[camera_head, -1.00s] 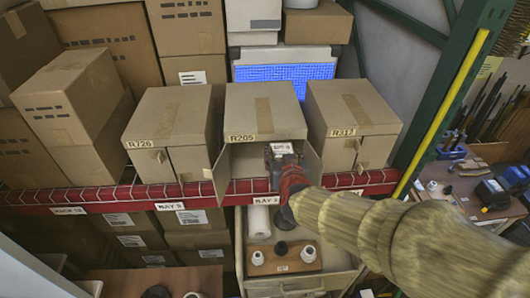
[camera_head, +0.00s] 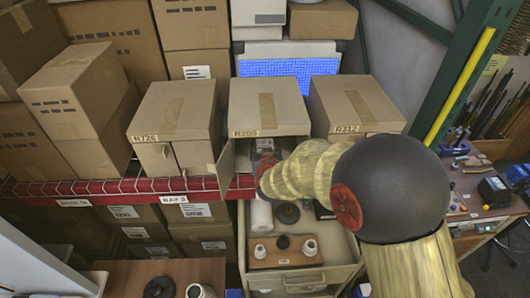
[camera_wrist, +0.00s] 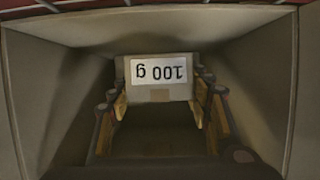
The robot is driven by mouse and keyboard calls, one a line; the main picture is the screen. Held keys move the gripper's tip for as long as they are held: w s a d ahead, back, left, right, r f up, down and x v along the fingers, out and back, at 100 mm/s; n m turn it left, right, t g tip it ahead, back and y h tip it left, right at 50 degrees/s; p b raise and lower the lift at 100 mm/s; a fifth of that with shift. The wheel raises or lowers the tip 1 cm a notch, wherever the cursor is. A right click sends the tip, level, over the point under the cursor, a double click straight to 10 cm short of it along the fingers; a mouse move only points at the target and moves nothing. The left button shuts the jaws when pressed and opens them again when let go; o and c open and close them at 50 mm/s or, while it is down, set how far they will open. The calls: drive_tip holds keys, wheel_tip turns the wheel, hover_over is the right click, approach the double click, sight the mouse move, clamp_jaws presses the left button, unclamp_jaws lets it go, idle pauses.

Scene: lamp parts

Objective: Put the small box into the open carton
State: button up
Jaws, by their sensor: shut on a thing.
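The open carton (camera_head: 268,104), marked R205, stands on the red-edged shelf between two other cartons, its front flaps open. My arm reaches in through its front opening. My gripper (camera_wrist: 158,107) is inside the carton, its fingers on either side of the small box (camera_wrist: 161,70) and shut on it. The carton's inner walls (camera_wrist: 55,90) surround the gripper in that view. In the head view the opening is dark and partly hidden by my arm, so whether the box touches the carton floor cannot be told.
Carton R726 (camera_head: 173,110) stands close on the left and carton R212 (camera_head: 355,103) on the right. The red shelf beam (camera_head: 130,186) runs below the opening. Beneath is an open drawer (camera_head: 345,245) with a wooden block (camera_head: 262,259). A green post (camera_head: 470,70) rises at right.

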drive_tip(key=shift+f, duration=1.2)
drive_tip(key=shift+f, duration=0.2)
drive_tip(key=o, duration=1.2)
drive_tip(key=shift+s+r, duration=0.2)
drive_tip(key=shift+r, duration=0.1)
drive_tip(key=b+v, duration=0.1)
drive_tip(key=v, duration=1)
drive_tip(key=shift+s+r, duration=0.15)
drive_tip(key=shift+s, duration=0.15)
